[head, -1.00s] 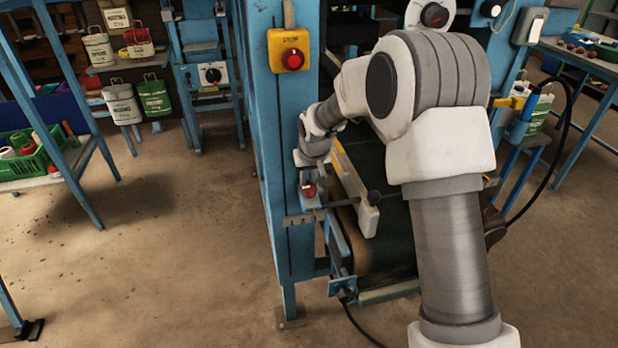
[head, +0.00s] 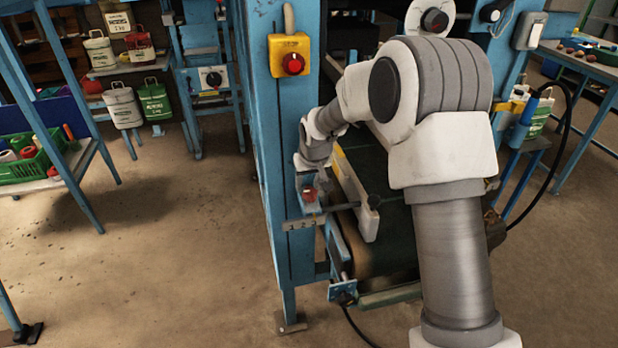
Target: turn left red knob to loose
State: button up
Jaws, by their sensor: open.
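A small red knob (head: 309,194) sits on a blue bracket at the front edge of the blue machine frame, above a plate marked with numbers (head: 303,223). My gripper (head: 308,184) is right at the knob, coming from above and behind it. Its fingers are small and partly hidden, and it looks open. I cannot tell whether the fingers touch the knob. The knob's pointer setting is too small to read.
A yellow stop box (head: 290,56) with a red button is on the blue post above. A conveyor belt (head: 385,245) with a pale guide rail (head: 358,200) lies right of the knob. Green crate (head: 28,165) and sacks (head: 122,106) stand left.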

jog(key=p+v, duration=0.1)
jog(key=v, duration=1.6)
jog(key=shift+s+r, duration=0.15)
jog(key=shift+d, duration=0.1)
jog(key=s+d+r+m+t+h+p, duration=0.1)
jog(key=s+d+r, duration=0.4)
jog(key=s, duration=0.2)
jog(key=s+d+r+m+p, duration=0.1)
jog(key=s+d+r, duration=0.4)
jog(key=s, duration=0.3)
jog(key=s+d+p, duration=0.1)
jog(key=s+d, duration=0.1)
jog(key=s, duration=0.5)
jog(key=s+d+f+m+p, duration=0.1)
jog(key=s+d, duration=0.2)
jog(key=s, duration=0.4)
jog(key=shift+s, duration=0.25)
